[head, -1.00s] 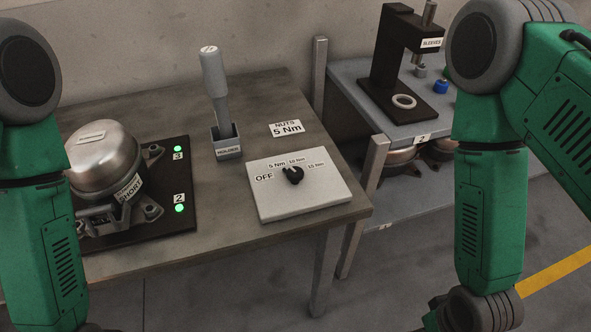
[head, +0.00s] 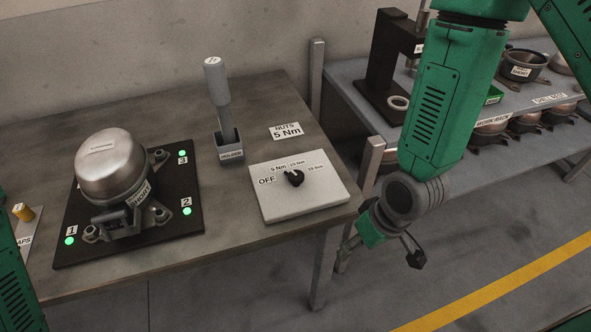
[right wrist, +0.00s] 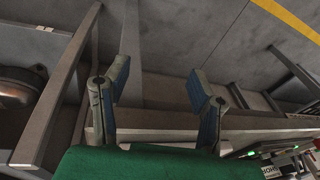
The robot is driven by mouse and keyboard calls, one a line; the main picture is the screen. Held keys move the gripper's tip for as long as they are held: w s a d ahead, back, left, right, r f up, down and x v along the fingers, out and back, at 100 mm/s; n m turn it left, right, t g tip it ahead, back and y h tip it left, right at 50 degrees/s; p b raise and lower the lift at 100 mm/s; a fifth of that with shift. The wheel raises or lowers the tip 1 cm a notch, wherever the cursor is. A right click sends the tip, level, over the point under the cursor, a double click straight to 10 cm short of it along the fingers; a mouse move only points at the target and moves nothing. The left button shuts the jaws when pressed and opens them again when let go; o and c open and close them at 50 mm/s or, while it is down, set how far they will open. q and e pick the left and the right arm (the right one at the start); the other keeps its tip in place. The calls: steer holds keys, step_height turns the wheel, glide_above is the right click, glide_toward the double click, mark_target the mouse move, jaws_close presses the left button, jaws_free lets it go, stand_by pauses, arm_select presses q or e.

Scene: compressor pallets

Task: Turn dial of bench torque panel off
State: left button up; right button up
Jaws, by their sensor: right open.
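The bench torque panel (head: 325,204) is a pale slab near the table's right front corner, labelled OFF at left and with Nm settings along the top. Its black dial (head: 294,178) stands in the middle; which mark it points to is too small to tell. My right gripper (head: 388,248) hangs to the right of the table, below and right of the panel, apart from the dial. In the right wrist view (right wrist: 160,84) its two fingers are spread, with nothing between them. My left gripper is out of view; only a piece of the left arm shows at the lower left.
A holder (head: 230,150) with a grey-handled tool stands behind the panel. A metal compressor (head: 110,165) sits on a dark plate (head: 75,253) with green lights at left. A shelf rack (head: 480,122) with parts stands at right. The table front between plate and panel is clear.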

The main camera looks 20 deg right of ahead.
steer(key=w+a+r, duration=0.1)
steer(key=w+r, duration=0.1)
steer(key=r, duration=0.1)
steer(key=w+a+r+n, duration=0.1)
steer(key=w+r, duration=0.2)
steer(key=w+a+r+n+t, duration=0.1)
steer(key=w+r, duration=0.1)
steer(key=r, duration=0.2)
steer(key=shift+w+a, duration=0.15)
steer(key=shift+w, duration=0.15)
steer(key=n+t, duration=0.1)
steer(key=n, duration=0.1)
glide_toward(296, 175)
step_height(296, 175, down, 2)
steer(key=shift+w+f+b, duration=0.15)
steer(key=shift+b, duration=0.3)
steer(key=x, duration=0.7)
steer(key=shift+w+a+b, duration=0.1)
steer(key=shift+a+b, duration=0.25)
steer(key=shift+a, duration=0.05)
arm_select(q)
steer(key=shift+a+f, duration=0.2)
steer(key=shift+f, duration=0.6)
arm_select(e)
steer(key=shift+d, duration=0.2)
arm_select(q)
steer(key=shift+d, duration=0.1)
arm_select(e)
steer(key=shift+d, duration=0.1)
